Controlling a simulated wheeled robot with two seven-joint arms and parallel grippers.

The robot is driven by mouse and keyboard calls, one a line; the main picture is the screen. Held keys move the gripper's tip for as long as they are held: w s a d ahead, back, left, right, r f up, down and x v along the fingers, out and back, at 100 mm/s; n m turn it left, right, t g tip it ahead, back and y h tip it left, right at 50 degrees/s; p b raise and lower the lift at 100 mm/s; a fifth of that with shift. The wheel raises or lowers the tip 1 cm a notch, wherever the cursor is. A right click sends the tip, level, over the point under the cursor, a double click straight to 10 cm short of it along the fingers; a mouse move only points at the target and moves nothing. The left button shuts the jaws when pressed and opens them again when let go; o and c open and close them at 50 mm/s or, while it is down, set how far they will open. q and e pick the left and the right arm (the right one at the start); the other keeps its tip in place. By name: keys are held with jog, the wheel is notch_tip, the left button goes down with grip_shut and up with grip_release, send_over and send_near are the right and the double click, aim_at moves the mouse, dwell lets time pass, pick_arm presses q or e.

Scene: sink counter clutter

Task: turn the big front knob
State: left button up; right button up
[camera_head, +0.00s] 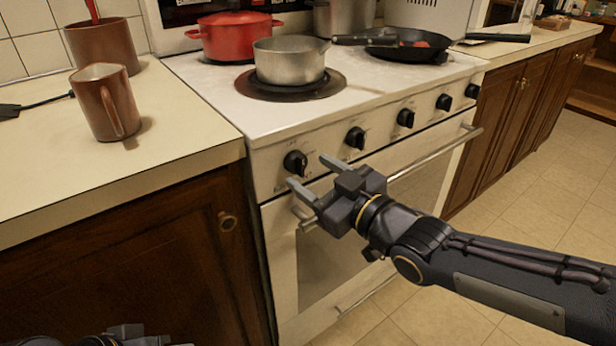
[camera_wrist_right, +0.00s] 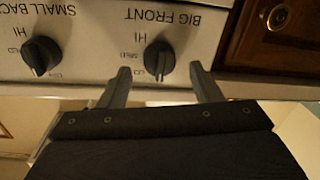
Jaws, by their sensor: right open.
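The big front knob (camera_head: 295,162) is the black leftmost knob on the white stove's front panel. In the right wrist view the same knob (camera_wrist_right: 159,59) sits under the upside-down label BIG FRONT. My right gripper (camera_head: 309,171) is open and empty just in front of the knob. In the wrist view its fingertips (camera_wrist_right: 159,68) lie on either side of the knob; whether they touch it I cannot tell. A dark part of my left gripper (camera_head: 140,334) shows at the bottom left edge, mostly cut off.
The small back knob (camera_wrist_right: 40,56) is beside it, with several more knobs along the panel. The oven handle (camera_head: 435,155) runs below. A grey pot (camera_head: 290,62), red pot (camera_head: 236,38) and black pan (camera_head: 403,46) stand on the stove. A brown mug (camera_head: 106,104) stands on the left counter.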

aim_at(298, 164)
jog(key=shift+x, duration=1.2)
jog(key=c, duration=1)
